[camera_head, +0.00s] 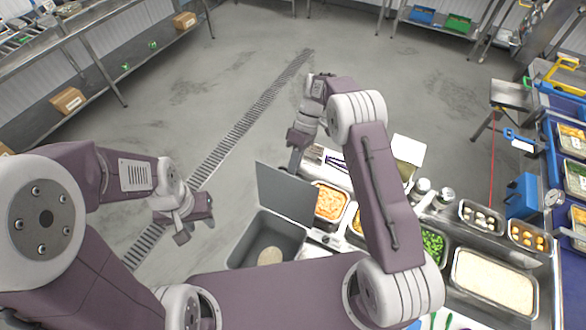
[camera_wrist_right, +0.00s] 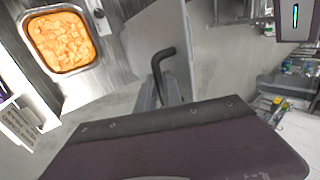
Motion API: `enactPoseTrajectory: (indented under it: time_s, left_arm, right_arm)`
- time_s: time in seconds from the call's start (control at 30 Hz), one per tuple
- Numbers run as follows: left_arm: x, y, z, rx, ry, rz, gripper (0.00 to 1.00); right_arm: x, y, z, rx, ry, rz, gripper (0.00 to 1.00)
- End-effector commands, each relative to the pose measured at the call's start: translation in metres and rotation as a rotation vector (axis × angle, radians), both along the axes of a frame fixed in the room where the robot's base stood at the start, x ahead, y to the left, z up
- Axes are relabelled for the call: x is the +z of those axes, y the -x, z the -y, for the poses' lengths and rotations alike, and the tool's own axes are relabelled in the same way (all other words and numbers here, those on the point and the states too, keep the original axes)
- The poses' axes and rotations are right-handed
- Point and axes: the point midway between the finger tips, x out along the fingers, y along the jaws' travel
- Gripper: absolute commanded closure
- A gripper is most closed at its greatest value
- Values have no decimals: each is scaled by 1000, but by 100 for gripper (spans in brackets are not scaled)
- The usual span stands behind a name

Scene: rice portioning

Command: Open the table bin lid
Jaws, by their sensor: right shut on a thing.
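The grey table bin (camera_head: 238,258) is at the lower middle of the head view, with a pale round patch at its bottom. Its flat grey lid (camera_head: 284,196) stands raised and tilted up along the far right side, so the bin is open. My right gripper (camera_head: 295,165) is at the lid's upper edge. In the right wrist view, my gripper's fingers (camera_wrist_right: 171,92) are shut on a black bent handle (camera_wrist_right: 161,58) beside the grey lid panel (camera_wrist_right: 160,35). My left gripper (camera_head: 182,230) hangs left of the bin, apart from it; its finger gap is unclear.
A pan of orange food (camera_head: 329,202) is just right of the lid; it also shows in the right wrist view (camera_wrist_right: 64,40). Peas (camera_head: 433,245) and a rice tray (camera_head: 493,279) are farther right. The floor left of the bin is clear.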

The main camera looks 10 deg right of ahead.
Motion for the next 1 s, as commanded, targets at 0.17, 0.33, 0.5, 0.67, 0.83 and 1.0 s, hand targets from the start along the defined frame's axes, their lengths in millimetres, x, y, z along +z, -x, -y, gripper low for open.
enactPoseTrajectory:
  time_s: [0.17, 0.33, 0.5, 0.67, 0.83, 1.0]
  left_arm:
    - [0, 0, 0, 0, 0, 0, 64]
    - [0, 0, 0, 0, 0, 0, 64]
    - [-2, 0, 0, 0, 0, 0, 64]
    - [-19, 0, 0, 0, 0, 0, 64]
    - [-28, 0, 0, 0, 0, 0, 64]
    - [-25, 0, 0, 0, 0, 0, 64]
  right_arm:
    - [2, -1, -1, -2, -1, 2, 78]
    - [2, 0, -1, -1, -1, 2, 67]
    - [2, -2, 0, -1, -1, 2, 67]
    - [13, -11, 7, -1, -1, 8, 67]
    - [40, -24, 16, -1, 0, 6, 67]
    - [62, -33, 23, -2, 0, 4, 67]
